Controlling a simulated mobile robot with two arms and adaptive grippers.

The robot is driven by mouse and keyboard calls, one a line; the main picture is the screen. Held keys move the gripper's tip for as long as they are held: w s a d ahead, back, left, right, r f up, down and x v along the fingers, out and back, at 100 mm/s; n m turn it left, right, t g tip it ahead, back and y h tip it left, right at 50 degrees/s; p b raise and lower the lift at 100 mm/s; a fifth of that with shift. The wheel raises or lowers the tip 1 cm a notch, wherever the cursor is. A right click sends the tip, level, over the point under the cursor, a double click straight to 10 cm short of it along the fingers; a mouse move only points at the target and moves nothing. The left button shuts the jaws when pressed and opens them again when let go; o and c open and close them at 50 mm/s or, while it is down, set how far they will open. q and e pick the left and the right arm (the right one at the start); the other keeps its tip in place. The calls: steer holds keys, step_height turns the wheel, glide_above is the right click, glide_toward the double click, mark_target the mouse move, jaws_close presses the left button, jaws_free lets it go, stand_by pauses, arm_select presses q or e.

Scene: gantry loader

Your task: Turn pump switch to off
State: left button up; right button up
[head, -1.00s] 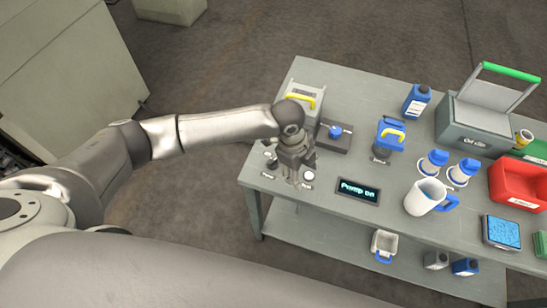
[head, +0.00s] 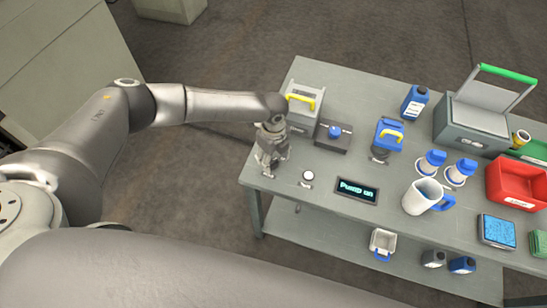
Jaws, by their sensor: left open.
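A dark display (head: 357,189) on the table reads "Pump on". A small round white control (head: 308,176) with a label below it sits left of the display. My left gripper (head: 267,169) points down over the table's left edge, left of the white control and apart from it. Its jaws are open. It covers the spot where other small controls showed earlier, so I cannot see them or whether it touches one. I cannot tell which control is the pump switch. My right gripper is not in view.
A grey box with a yellow handle (head: 301,101) and a dark box with a blue knob (head: 334,132) stand behind the gripper. A blue-handled jug (head: 423,196), blue bottle (head: 415,101) and red bin (head: 515,184) stand to the right. Bare tabletop lies around the display.

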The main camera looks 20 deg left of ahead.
arm_select(q)
steer(key=shift+f, duration=0.9)
steer(key=shift+c, duration=0.3)
steer(key=c, duration=1)
steer(key=shift+o, duration=0.2)
